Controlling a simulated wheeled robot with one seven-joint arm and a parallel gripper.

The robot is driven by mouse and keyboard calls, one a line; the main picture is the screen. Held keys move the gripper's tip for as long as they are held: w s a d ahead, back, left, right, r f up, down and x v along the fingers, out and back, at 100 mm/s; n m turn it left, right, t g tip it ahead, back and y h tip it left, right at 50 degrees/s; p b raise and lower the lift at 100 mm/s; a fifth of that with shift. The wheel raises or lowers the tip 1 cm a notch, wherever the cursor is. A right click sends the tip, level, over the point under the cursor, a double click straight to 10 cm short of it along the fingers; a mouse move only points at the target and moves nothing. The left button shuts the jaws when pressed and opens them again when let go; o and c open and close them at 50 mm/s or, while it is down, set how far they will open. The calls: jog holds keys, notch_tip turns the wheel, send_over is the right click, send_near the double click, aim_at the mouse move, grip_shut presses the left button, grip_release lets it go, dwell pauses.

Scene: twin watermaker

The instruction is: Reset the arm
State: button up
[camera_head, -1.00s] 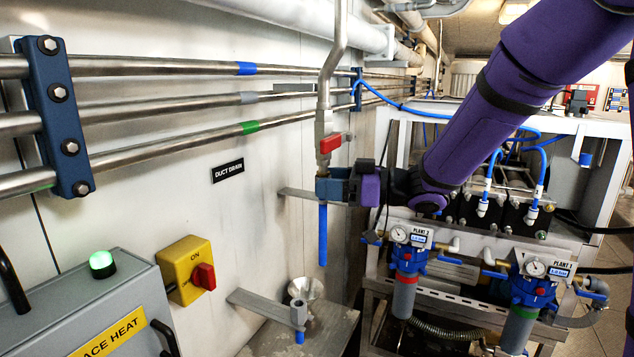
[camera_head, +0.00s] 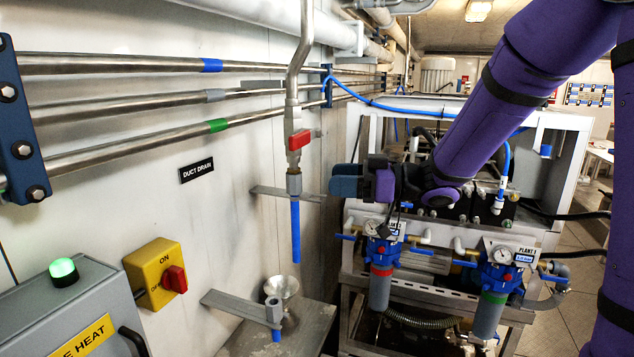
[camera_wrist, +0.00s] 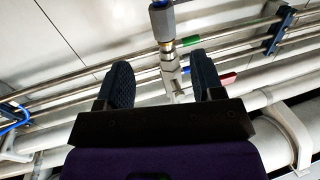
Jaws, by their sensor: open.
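My purple arm reaches in from the upper right in the head view. My gripper (camera_head: 345,184) is at its end, to the right of the drain pipe and apart from it. In the wrist view my gripper (camera_wrist: 165,82) shows two dark fingers spread apart with nothing held between them. The drain pipe's fitting (camera_wrist: 163,25) shows beyond the fingers there. In the head view the drain valve with its red handle (camera_head: 299,140) hangs on the wall pipe, and a blue tube (camera_head: 296,232) hangs below it.
A wall bracket (camera_head: 284,193) sticks out close to my gripper's left. Below are a lower bracket (camera_head: 240,305) and a metal funnel (camera_head: 282,288). Plant 2's filter (camera_head: 381,285) and Plant 1's filter (camera_head: 489,312) stand at right. A yellow switch box (camera_head: 150,272) is on the left wall.

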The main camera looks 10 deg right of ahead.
jog(key=s+d+r+m+t+h, duration=0.25)
jog(key=d+m+t+h, duration=0.2)
jog(key=d+h, duration=0.3)
jog(key=s+d+r+m+t+h, duration=0.2)
jog(key=d+r+m+t+h, duration=0.15)
jog(key=d+m+h, duration=0.4)
jog(key=s+a+f+m+g+h, duration=0.1)
jog(key=s+g, duration=0.3)
jog(key=s, duration=0.6)
jog(key=s+a+f+m+g, duration=0.1)
jog(key=s+f+g, duration=0.3)
jog(key=s, duration=0.7)
jog(key=shift+s+a+f+g+h, duration=0.2)
jog(key=shift+s+g+h, duration=0.05)
jog(key=shift+g+h, duration=0.15)
